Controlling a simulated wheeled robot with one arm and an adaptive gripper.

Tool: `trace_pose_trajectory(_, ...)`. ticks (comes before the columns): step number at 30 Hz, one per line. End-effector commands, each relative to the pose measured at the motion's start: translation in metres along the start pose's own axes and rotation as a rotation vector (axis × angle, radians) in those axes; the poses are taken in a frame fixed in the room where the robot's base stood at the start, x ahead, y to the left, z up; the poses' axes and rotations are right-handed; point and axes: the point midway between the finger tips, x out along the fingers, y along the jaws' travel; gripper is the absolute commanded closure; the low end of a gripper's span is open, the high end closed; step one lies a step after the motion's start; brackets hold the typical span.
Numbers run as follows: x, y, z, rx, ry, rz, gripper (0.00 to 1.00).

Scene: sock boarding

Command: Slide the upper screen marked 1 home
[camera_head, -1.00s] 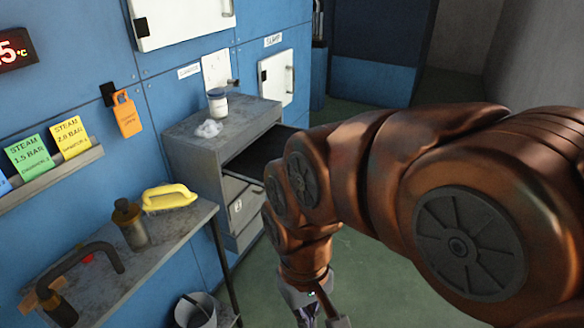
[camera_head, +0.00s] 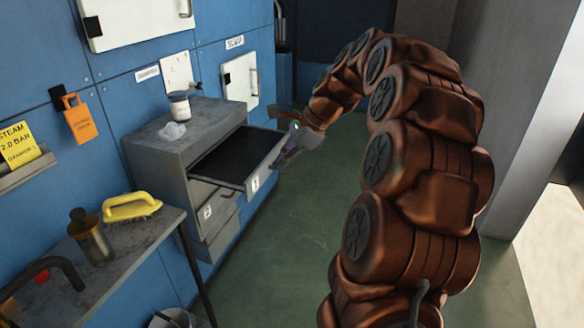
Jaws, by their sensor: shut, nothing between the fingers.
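The upper screen marked 1 (camera_head: 238,158) is a dark flat drawer. It stands pulled out of the grey metal cabinet (camera_head: 155,152), with its pale label on the front face towards the floor side. My gripper (camera_head: 284,156) is shut and empty at the screen's front, near its right end. I cannot tell whether the fingers touch the front. The lower screen marked 2 (camera_head: 208,212) sits below, and also looks partly out. My arm does not cover the screen's dark surface.
A lidded jar (camera_head: 180,105) and a white crumpled lump (camera_head: 172,131) stand on the cabinet top. A side table (camera_head: 130,245) with a yellow brush (camera_head: 131,206) and a brown bottle (camera_head: 91,238) is at the left. Green floor (camera_head: 285,240) is open before the cabinet.

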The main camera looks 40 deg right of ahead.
Motion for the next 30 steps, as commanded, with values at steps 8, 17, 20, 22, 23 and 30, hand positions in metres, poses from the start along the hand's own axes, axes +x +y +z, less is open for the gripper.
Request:
trace_pose_trajectory(8,-0.041,-0.057,-0.1,0.433,-0.074,-0.164,1.0)
trace_pose_trajectory(17,-0.049,-0.068,-0.129,0.56,-0.101,-0.207,1.0)
trace_pose_trajectory(20,-0.038,-0.07,-0.127,0.559,-0.101,-0.203,1.0)
trace_pose_trajectory(22,-0.028,-0.072,-0.127,0.557,-0.1,-0.203,1.0)
trace_pose_trajectory(23,-0.023,-0.074,-0.126,0.557,-0.1,-0.204,1.0)
trace_pose_trajectory(30,0.019,-0.083,-0.125,0.556,-0.1,-0.203,1.0)
